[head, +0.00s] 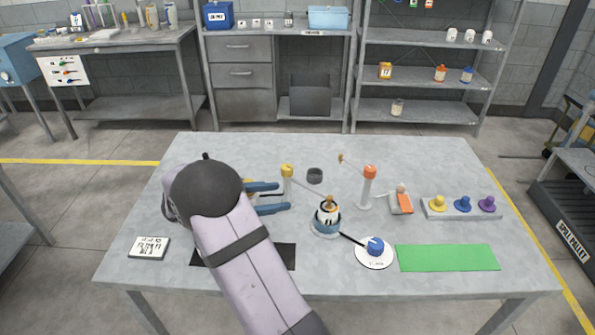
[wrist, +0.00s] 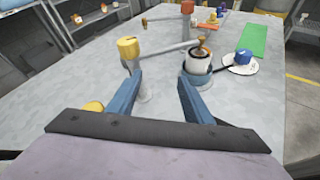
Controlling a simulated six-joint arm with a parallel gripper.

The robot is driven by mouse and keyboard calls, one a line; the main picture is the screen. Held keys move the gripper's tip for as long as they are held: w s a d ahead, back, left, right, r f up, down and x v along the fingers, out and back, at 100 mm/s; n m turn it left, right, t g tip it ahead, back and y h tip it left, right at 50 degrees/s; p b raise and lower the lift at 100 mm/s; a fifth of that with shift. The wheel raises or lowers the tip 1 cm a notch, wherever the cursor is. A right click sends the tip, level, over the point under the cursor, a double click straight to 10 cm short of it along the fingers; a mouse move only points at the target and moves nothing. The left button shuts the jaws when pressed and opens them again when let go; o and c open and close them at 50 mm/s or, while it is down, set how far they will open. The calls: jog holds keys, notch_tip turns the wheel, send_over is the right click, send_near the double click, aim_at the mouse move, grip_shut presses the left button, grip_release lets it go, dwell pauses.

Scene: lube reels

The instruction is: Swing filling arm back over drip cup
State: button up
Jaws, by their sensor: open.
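A white post with a yellow cap (head: 287,172) carries a thin filling arm (wrist: 165,50). The arm reaches right to a brass nozzle at the white-and-blue can (head: 326,218). The dark drip cup (head: 314,175) stands behind the arm, away from that nozzle; I cannot make it out in the wrist view. A second post with an orange cap (head: 370,172) has an arm reaching back left to a brass tip (head: 341,158). My gripper (head: 285,196) is open, its blue fingers pointing at the space between the yellow-capped post and the can. Nothing is between the fingers (wrist: 160,78).
A blue knob (head: 375,245) on a white disc joins the can by a black bar. A yellow item (wrist: 93,106) is partly hidden beside my left finger.

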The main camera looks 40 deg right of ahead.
aim_at(282, 171)
jog(key=w+h, duration=0.1)
jog(key=w+d+n, duration=0.1)
jog(key=w+d+r+h, duration=0.1)
jog(key=w, duration=0.1)
jog(key=shift+d+n+t+h, duration=0.25)
jog(key=shift+n+t+h, duration=0.05)
jog(key=shift+n, duration=0.1)
jog(key=shift+s+d+r+n+h, duration=0.1)
jog(key=shift+d+r+n+h, duration=0.3)
jog(key=shift+d+r+h, duration=0.15)
jog(key=shift+d+r+n+h, duration=0.4)
jog(key=shift+h, duration=0.05)
jog(key=d+p, duration=0.1)
jog(key=d, duration=0.6)
jog(key=shift+s+p, duration=0.3)
jog(key=shift+p, duration=0.05)
jog(key=shift+d, duration=0.1)
jog(key=shift+c, duration=0.3)
grip_shut()
